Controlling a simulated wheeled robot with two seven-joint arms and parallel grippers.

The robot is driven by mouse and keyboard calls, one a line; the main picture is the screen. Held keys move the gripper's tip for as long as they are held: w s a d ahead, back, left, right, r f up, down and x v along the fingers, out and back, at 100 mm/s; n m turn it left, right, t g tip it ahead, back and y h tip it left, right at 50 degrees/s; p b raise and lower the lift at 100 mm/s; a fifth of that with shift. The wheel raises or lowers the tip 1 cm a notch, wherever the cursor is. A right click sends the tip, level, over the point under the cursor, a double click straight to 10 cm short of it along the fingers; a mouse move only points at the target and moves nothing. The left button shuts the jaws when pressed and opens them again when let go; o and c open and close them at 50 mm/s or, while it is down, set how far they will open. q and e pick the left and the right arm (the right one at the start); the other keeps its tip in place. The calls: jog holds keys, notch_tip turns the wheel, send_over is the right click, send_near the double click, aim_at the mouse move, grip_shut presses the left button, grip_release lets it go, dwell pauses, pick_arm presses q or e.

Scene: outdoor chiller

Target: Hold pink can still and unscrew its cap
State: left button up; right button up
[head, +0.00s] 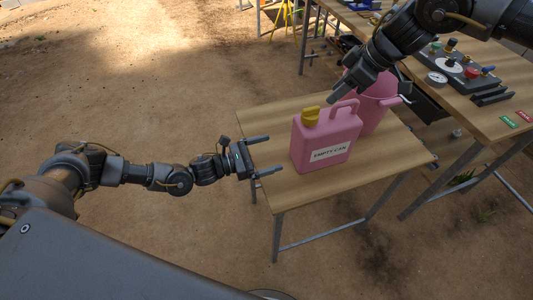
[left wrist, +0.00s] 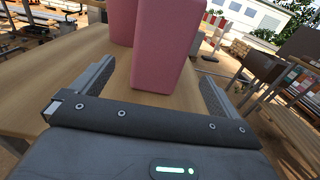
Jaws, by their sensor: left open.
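The pink can (head: 325,142) stands upright on the small wooden table, with a white "EMPTY CAN" label, a handle on top and a yellow cap (head: 311,116) at its upper left. My left gripper (head: 265,155) is open at the table's left edge, its fingers pointing at the can with a gap between. In the left wrist view the can (left wrist: 164,45) appears ahead, between the spread fingers (left wrist: 155,90); its cap is out of frame. My right gripper (head: 338,92) hangs above the can, near its handle, pointing down-left; its finger opening is unclear.
A pink bucket-like container (head: 375,108) stands right behind the can. The small table (head: 285,195) is otherwise bare at front. A larger workbench (head: 480,118) at right carries a gauge panel (head: 462,66) and red and green tags. Open dirt ground lies to the left.

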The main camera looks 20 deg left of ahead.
aim_at(296, 146)
pick_arm(q)
jog(key=shift+s+d, duration=0.1)
jog(key=shift+d, duration=0.05)
jog(key=x, duration=1)
jog(key=shift+w+d, duration=0.25)
jog(key=shift+c, duration=0.4)
jog(key=c, duration=1.6)
jog(key=shift+c, duration=0.2)
jog(key=o, duration=1.7)
